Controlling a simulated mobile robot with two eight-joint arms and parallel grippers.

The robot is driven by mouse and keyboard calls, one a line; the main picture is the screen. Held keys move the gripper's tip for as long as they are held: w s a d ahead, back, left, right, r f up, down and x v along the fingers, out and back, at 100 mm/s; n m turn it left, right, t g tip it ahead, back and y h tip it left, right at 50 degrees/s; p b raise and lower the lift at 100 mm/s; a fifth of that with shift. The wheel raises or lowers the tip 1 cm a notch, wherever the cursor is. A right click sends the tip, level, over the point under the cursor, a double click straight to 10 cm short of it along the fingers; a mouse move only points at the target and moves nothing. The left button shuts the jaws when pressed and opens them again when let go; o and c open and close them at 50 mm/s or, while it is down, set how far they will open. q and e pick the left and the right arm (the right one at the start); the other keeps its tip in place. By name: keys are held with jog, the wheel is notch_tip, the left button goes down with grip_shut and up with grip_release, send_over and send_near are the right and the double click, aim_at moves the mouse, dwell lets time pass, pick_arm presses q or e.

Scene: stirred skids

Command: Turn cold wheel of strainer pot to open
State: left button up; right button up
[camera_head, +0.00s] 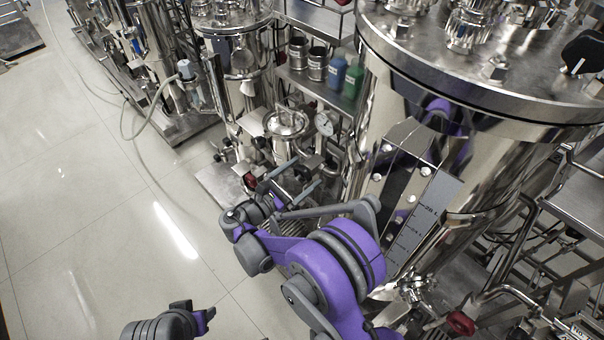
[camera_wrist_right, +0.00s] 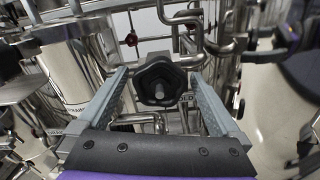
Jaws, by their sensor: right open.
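The cold wheel (camera_wrist_right: 160,82) is a dark lobed hand wheel with a pale central stem. My right gripper (camera_wrist_right: 158,74) is open, one finger on each side of the wheel, with gaps visible. In the head view, my right gripper (camera_head: 291,182) reaches to the low pipework in front of a small lidded steel pot (camera_head: 287,123), which looks like the strainer pot. The wheel is hard to make out there. My left gripper (camera_head: 203,319) is at the bottom left, away from the pot.
A large steel tank (camera_head: 480,95) stands close on the right. A red wheel (camera_head: 250,180) sits left of my right gripper; a red wheel (camera_wrist_right: 131,40) also shows in the wrist view. Blue (camera_head: 336,72) and green (camera_head: 352,82) bottles stand behind. The left floor (camera_head: 90,220) is clear.

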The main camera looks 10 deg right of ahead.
jog(key=p+v, duration=0.1)
jog(key=v, duration=0.9)
jog(key=shift+s+a, duration=0.2)
jog(key=shift+a, duration=0.1)
dwell(1.6)
